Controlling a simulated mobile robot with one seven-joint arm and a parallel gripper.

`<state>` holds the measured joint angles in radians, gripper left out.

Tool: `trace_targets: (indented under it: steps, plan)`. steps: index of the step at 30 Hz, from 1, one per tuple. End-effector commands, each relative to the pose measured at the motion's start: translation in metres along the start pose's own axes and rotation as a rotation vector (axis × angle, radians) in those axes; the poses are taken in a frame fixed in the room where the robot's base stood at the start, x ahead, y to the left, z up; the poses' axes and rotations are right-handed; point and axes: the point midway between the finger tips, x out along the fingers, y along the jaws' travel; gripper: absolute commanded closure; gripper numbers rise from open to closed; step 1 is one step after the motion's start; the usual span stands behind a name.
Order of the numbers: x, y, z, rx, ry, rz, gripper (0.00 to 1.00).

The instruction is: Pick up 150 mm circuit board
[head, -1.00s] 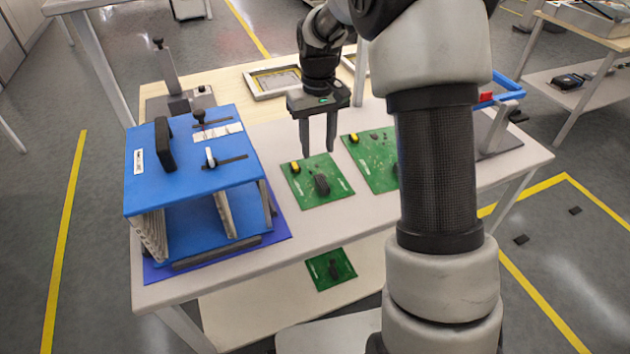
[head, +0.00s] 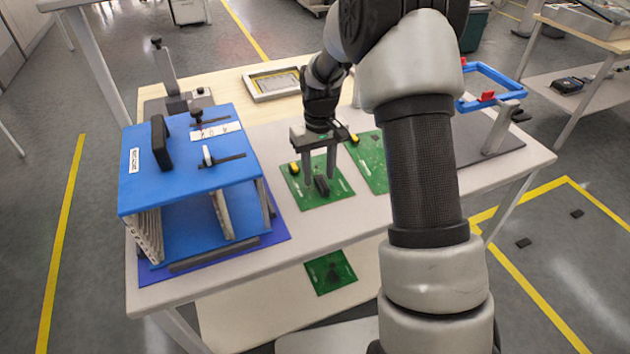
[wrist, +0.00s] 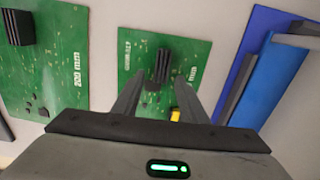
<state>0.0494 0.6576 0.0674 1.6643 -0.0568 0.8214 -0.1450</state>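A green circuit board (head: 309,197) lies on the white table top, with a black block (head: 321,186) standing on it and a yellow part near its far left corner. In the wrist view this board (wrist: 195,52) has print ending in "mm"; the number is hidden behind a finger. My gripper (head: 320,181) is open above this board, pointing down, its fingers on either side of the black block (wrist: 162,66). Whether they touch it I cannot tell. A second green board (head: 369,163) lies to its right, partly behind my arm; the wrist view reads "200 mm" on it (wrist: 50,65).
A blue rack (head: 190,175) stands on a blue mat at the table's left. A third green board (head: 330,272) lies on the lower shelf. A grey frame (head: 273,83) lies at the back, and a blue frame on a stand (head: 492,88) is at the right.

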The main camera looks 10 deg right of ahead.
Motion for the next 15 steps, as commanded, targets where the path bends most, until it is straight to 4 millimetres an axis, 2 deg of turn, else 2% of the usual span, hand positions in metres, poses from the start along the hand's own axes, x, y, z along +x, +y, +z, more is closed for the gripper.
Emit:
trace_targets:
  steps: [1, 8, 15]
  plan:
    - [-0.0003, 0.0, 0.0, 0.0, 0.0, 0.0, 0.61]
    - [-0.0005, 0.0, 0.0001, 0.0, 0.0, 0.0, 1.0]
    - [-0.0012, 0.0001, -0.0003, 0.0, 0.001, 0.0, 1.0]
